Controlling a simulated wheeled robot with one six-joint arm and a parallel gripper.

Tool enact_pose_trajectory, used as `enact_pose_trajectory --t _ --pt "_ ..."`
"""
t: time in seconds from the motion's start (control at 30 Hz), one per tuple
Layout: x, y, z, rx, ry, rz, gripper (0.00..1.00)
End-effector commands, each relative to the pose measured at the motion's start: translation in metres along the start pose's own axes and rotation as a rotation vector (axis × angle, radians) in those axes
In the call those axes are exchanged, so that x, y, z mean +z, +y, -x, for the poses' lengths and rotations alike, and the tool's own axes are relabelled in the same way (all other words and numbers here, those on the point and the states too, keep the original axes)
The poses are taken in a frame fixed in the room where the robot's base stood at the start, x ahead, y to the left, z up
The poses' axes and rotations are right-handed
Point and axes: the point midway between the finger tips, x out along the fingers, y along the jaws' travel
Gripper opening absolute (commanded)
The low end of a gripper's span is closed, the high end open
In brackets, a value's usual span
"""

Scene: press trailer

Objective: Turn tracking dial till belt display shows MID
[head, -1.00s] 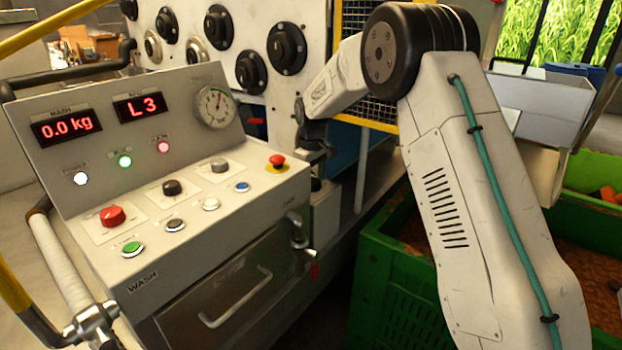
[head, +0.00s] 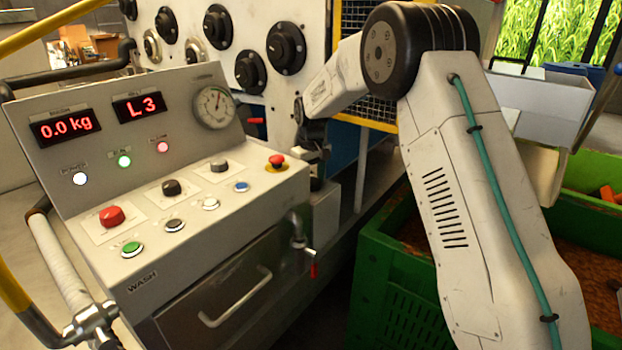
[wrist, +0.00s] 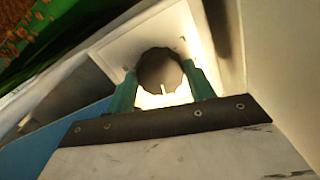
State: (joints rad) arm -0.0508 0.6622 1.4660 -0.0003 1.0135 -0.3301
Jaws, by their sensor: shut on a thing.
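The belt display (head: 140,107) on the sloped panel reads L 3 in red; its small label is hard to read. In the wrist view, a dark round dial (wrist: 159,68) sits in a pale recessed housing, with a short light mark at its lower edge. My gripper (wrist: 162,88) has its two green fingers shut on the dial, one on each side. In the head view, my wrist (head: 313,130) reaches down beside the machine's right end; the fingers and dial cannot be made out there.
A second display (head: 66,127) reads 0.0 kg. The control panel holds several knobs and buttons, with a red emergency stop (head: 276,161) near my wrist. A green crate (head: 395,265) stands below my arm. Black round knobs (head: 286,48) line the white machine face behind.

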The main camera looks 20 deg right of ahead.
Motion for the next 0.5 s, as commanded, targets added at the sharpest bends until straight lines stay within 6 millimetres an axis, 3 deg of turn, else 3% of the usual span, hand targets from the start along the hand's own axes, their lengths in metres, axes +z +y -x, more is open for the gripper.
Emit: enact_pose_trajectory --t 0.5 --pt "-0.0002 -0.0006 0.0006 -0.001 0.000 -0.359 0.31"
